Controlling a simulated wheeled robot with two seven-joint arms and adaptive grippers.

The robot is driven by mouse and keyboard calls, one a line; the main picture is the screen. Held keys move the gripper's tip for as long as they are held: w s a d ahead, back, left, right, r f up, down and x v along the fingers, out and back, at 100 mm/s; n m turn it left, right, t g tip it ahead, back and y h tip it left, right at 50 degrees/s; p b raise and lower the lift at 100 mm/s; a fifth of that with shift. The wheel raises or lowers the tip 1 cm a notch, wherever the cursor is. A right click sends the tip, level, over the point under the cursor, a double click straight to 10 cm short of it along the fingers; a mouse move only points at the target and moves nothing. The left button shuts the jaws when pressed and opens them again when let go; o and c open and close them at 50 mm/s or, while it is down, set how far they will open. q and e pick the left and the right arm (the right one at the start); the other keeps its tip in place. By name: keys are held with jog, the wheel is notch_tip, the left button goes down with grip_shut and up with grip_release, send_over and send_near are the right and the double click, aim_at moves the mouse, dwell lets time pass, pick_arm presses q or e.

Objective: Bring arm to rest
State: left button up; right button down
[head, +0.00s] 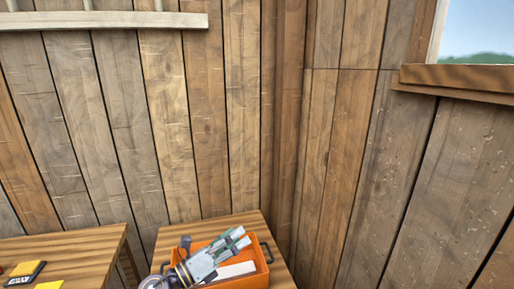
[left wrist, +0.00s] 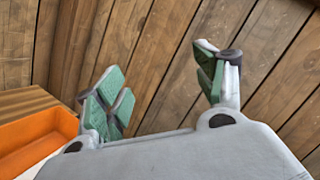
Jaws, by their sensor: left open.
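My left gripper (head: 236,238) is in the lower middle of the head view, in front of and over an orange crate (head: 262,272). Its green-padded fingers are spread apart and nothing is between them. In the left wrist view the open fingers (left wrist: 160,86) have only the plank wall behind them. The crate's orange wall also shows at the left edge of the left wrist view (left wrist: 38,132). My gripper hides part of the crate. My right gripper is not in view.
The crate stands on a small wooden table (head: 200,226) near the wall corner, with a whitish flat thing (head: 236,270) inside. Another wooden table (head: 85,243) at the left bears yellow-and-black items (head: 25,271). Plank walls (head: 200,120) stand behind and right.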

pick_arm(q)
jog(key=w+a+r+n+t+y, duration=0.1)
jog(key=w+a+n+t+y, duration=0.1)
jog(key=a+n+t+y, duration=1.2)
jog(key=s+a+f+n+g+y, duration=0.2)
jog(key=a+f+n+g, duration=0.1)
jog(key=f+n+g, duration=0.4)
jog(key=s+a+f+n+g+y, duration=0.25)
jog(key=f+n+g, duration=0.25)
jog(key=n, duration=0.4)
jog(key=s+d+f+n+g+h, duration=0.1)
jog(key=s+d+f+n+g, duration=0.15)
jog(key=s+f+g, duration=0.55)
jog(key=s+d+f+n+g+h, duration=0.1)
jog(key=s+f+n+g+h, duration=0.3)
jog(key=s, duration=0.8)
notch_tip(320, 180, down, 34)
jog(key=s+y, duration=0.2)
jog(key=s+a+f, duration=0.2)
jog(key=s+f, duration=0.8)
jog(key=s, duration=0.1)
jog(key=s+a+f+m+g, duration=0.1)
jog(key=s+a+f, duration=0.1)
jog(key=s+f, duration=0.8)
jog(key=shift+s+a, duration=0.3)
jog(key=shift+s, duration=0.25)
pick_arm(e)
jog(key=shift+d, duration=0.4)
